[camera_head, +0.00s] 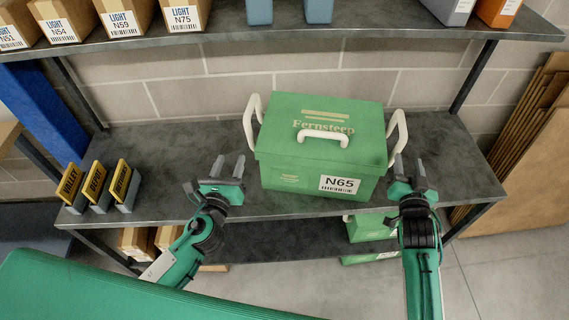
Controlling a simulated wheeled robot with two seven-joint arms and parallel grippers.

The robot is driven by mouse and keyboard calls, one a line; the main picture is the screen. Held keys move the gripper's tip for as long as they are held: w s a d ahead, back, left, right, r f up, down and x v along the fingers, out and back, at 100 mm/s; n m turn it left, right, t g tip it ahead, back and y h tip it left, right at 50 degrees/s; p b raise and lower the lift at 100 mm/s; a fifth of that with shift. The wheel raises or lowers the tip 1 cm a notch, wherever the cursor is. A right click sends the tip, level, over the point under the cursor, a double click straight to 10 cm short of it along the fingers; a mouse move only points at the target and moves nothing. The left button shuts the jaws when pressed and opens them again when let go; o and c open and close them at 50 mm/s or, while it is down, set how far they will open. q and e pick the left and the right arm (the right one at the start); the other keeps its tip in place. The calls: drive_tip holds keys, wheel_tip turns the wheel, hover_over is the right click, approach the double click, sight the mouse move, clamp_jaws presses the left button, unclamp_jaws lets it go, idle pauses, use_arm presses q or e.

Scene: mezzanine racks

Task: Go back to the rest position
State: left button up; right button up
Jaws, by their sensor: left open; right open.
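My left gripper (230,164) is open and empty, above the front part of the middle shelf, left of the green box. My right gripper (408,165) is open, close to the right side of the green box near its right handle; I cannot tell whether it touches. The green box (280,160), labelled Fernsteep and N65, stands upright on the middle shelf (150,150). It has white side handles and a white front handle on the lid.
The upper shelf (350,36) holds labelled cartons (183,17) and bins (498,10). Several small yellow-labelled holders (97,186) stand at the middle shelf's left. More green boxes (370,228) sit below. Flattened cardboard (530,150) leans at the right. Floor shows at lower right.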

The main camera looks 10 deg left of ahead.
idle(0.3)
drive_tip(key=s+p, duration=0.2)
drive_tip(key=s, duration=0.6)
idle(0.5)
drive_tip(key=shift+d, duration=0.1)
